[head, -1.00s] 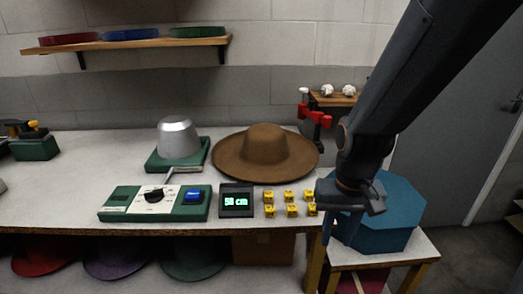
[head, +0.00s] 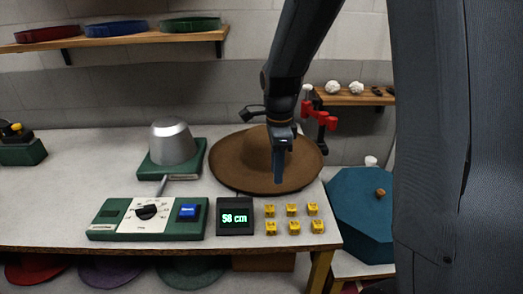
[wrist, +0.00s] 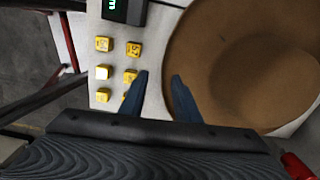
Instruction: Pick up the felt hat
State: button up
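The brown felt hat (head: 235,160) lies brim down on the workbench, with its crown partly hidden behind my arm in the head view. In the wrist view its wide brim and crown (wrist: 250,60) fill the right side. My gripper (head: 279,180) points down in front of the crown, over the brim in the head view. In the wrist view my gripper's two blue fingers (wrist: 157,78) stand apart with nothing between them. The right finger overlaps the brim's edge and the left finger is beside the yellow blocks. I cannot tell its exact height above the hat.
Several yellow numbered blocks (head: 292,210) and a display reading 58 cm (head: 235,217) are in front of the hat. A metal hat form (head: 172,143) on a green base stands left of it. A red clamp (head: 322,117) is behind right, and a blue box (head: 360,212) stands right.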

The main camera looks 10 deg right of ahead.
aim_at(275, 186)
notch_tip(275, 186, down, 2)
jog(key=shift+a+f, duration=0.15)
jog(key=shift+f, duration=0.05)
jog(key=shift+w+f+p, duration=0.15)
jog(key=shift+f+p, duration=0.4)
jog(key=shift+f, duration=0.65)
jog(key=shift+w+f+p, duration=0.15)
jog(key=shift+f+p, duration=0.35)
jog(key=shift+f, duration=0.65)
grip_shut()
